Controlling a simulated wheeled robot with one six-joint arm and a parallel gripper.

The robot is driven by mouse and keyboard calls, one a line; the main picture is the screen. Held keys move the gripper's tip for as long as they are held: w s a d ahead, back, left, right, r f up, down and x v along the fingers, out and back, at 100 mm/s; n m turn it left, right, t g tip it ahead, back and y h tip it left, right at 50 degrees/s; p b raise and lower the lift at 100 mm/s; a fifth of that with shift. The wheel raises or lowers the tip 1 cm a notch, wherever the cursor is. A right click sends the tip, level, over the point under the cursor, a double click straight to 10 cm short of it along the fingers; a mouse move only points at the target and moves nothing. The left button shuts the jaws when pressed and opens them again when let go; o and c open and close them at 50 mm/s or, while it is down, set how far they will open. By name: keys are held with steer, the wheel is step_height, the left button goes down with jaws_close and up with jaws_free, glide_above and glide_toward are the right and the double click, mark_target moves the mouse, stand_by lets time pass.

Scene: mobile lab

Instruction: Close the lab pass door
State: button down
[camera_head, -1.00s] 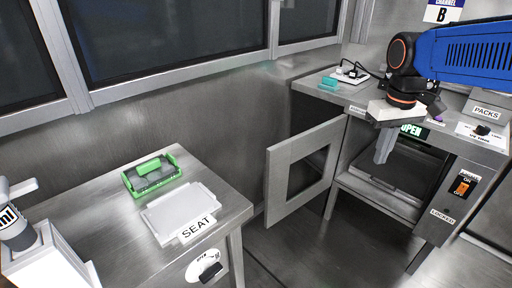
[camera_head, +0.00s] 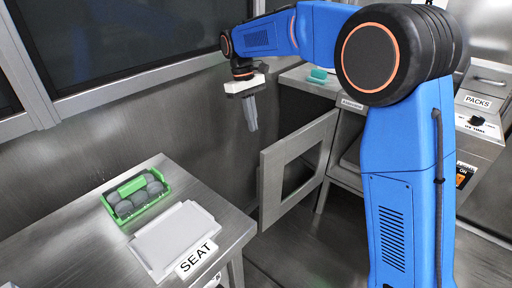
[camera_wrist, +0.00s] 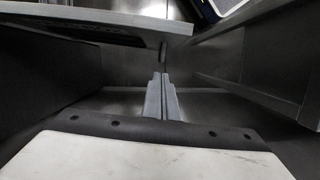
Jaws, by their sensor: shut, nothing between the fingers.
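The lab pass door (camera_head: 268,178) is a grey metal frame with a square window. It stands open, swung out from the front of the pass cabinet (camera_head: 347,165). My gripper (camera_head: 253,127) is shut and empty. It points down above and to the left of the door's free edge, and appears apart from it. In the wrist view its two grey fingers (camera_wrist: 161,98) lie together with nothing between them. A grey panel edge crosses the upper left there; I cannot tell whether it is the door. My arm hides much of the cabinet front and its opening.
A steel table (camera_head: 80,236) at lower left carries a green carrier (camera_head: 137,214) with several grey rounded items and a white plate (camera_head: 174,238) by a SEAT label. A teal block (camera_head: 319,73) sits on the cabinet top. Floor shows in front of the door.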

mark_target(265, 153)
steer(key=x, duration=0.3)
steer(key=s+d+x, duration=0.1)
steer(key=x, duration=0.6)
steer(key=shift+s+d+r, duration=0.1)
steer(key=shift+s+d, duration=0.15)
steer(key=shift+s, duration=0.05)
steer(key=shift+s+d, duration=0.6)
